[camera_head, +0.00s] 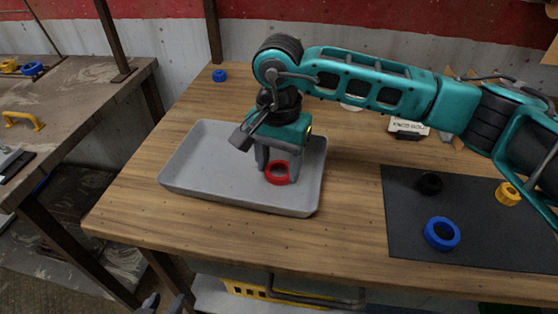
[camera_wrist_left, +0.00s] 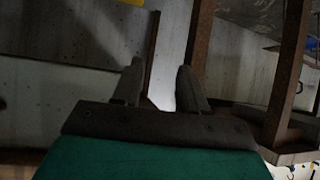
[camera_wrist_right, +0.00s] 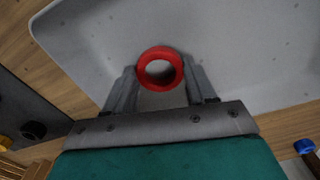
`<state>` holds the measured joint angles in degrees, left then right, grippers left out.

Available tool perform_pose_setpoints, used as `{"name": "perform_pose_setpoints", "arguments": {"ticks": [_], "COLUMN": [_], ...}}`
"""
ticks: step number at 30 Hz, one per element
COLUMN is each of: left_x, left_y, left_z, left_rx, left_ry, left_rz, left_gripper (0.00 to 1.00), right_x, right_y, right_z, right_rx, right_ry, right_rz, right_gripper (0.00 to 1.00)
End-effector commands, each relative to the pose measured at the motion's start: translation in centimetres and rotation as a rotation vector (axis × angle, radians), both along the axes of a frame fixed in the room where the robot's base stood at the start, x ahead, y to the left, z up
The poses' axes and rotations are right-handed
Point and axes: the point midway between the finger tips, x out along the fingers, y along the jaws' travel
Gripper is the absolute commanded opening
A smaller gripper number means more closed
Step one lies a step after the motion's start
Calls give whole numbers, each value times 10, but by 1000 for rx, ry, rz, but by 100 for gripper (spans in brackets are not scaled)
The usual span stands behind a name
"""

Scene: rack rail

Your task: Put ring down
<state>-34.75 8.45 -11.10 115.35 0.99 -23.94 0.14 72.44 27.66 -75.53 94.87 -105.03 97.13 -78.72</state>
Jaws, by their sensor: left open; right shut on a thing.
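The red ring (camera_head: 277,181) is between the fingers of my right gripper (camera_head: 278,163), which is shut on it. The gripper points down inside the grey tray (camera_head: 195,165), toward the tray's right half. I cannot tell whether the ring touches the tray floor. In the right wrist view the ring (camera_wrist_right: 143,69) sits at the fingertips of my right gripper (camera_wrist_right: 160,78), with the tray floor behind it. My left gripper (camera_wrist_left: 157,85) is open and empty. Only its fingertips show at the bottom edge of the head view (camera_head: 163,304).
A dark mat (camera_head: 470,255) on the wooden table (camera_head: 350,235) holds a blue ring (camera_head: 442,233), a black ring (camera_head: 430,183) and a yellow ring (camera_head: 507,194). The tray's left half is empty.

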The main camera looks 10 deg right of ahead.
Motion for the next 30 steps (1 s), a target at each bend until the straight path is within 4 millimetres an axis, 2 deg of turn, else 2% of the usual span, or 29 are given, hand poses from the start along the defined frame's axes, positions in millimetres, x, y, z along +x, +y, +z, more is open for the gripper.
{"name": "perform_pose_setpoints", "arguments": {"ticks": [8,9,16,25,28,30], "left_x": [0,0,1,2,2,2], "left_y": [-1,-1,-2,-2,-1,0], "left_z": [-5,-2,0,4,5,4], "left_rx": [-2,-2,-4,-3,-2,0], "left_ry": [0,2,-3,-4,-9,-7], "left_rz": [-1,-2,-4,-3,-3,-1], "left_gripper": [43,43,43,43,43,43], "right_x": [0,0,0,0,1,1], "right_y": [0,0,0,0,0,0], "right_z": [-5,-3,-2,1,10,23], "right_rx": [-1,-1,0,0,-1,1], "right_ry": [-1,-1,0,0,-3,-4], "right_rz": [0,0,0,0,0,1], "right_gripper": [25,59,81,81,81,81]}}
